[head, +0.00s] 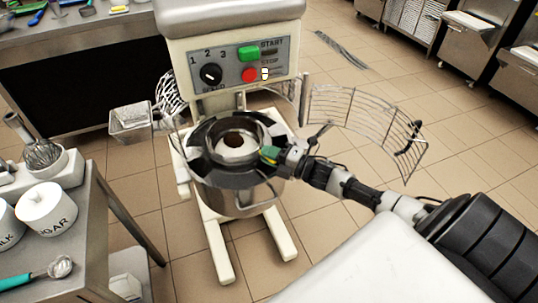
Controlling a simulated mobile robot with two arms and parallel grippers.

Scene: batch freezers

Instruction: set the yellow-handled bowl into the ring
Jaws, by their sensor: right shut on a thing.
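The steel mixer bowl (238,203) is at the front of the mixer, below its head and between the pale legs. A dark and silvery round band (209,172) surrounds its top; I cannot tell which part is the ring or whether the bowl is seated. My left gripper is not in view.
The mixer head (230,70) stands just behind the bowl. A wire guard (350,112) swings out to the right, above my right arm. A metal chute (131,121) juts out left. A steel table (75,235) with a sugar jar (46,210) stands at left.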

